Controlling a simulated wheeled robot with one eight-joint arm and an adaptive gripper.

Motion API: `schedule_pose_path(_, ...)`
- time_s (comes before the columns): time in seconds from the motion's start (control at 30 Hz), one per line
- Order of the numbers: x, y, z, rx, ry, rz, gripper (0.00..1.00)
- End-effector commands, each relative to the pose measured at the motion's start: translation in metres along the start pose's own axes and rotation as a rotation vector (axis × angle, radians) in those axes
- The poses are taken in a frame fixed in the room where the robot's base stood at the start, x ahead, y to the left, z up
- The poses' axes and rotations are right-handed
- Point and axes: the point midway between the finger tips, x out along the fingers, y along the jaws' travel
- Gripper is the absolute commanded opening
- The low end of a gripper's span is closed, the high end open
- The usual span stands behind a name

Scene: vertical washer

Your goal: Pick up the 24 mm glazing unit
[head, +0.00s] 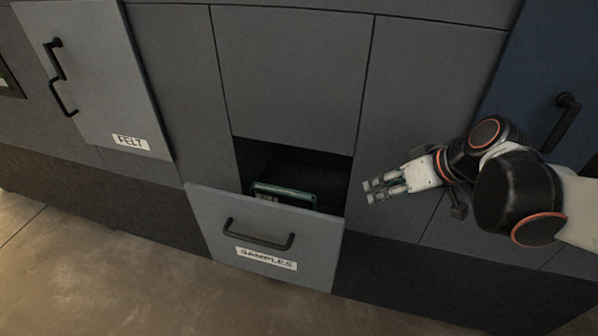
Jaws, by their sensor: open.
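A flat pane with a greenish edge and a small pale mark, likely the glazing unit (285,195), shows inside the pulled-out drawer labelled SAMPLES (260,270). Its top edge stands just above the drawer front, and its lower part is hidden behind that front. I cannot read its thickness. My gripper (372,191) is open and empty, to the right of the drawer opening and apart from the pane. Its fingers point left.
The drawer's black bar handle (258,234) sticks out at the front. A grey FELT door (95,80) with black handles is at the left. A blue door (535,75) with a black handle is at the right. Bare floor (100,280) lies in front.

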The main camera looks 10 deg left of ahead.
Motion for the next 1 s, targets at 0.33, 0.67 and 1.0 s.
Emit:
schedule_pose_path(0.33,0.097,0.004,-0.034,-0.285,0.132,-0.275,0.43)
schedule_pose_path(0.67,0.174,0.003,-0.035,-0.549,0.341,-0.470,0.43)
schedule_pose_path(1.0,0.204,-0.004,-0.029,-0.655,0.443,-0.533,0.43)
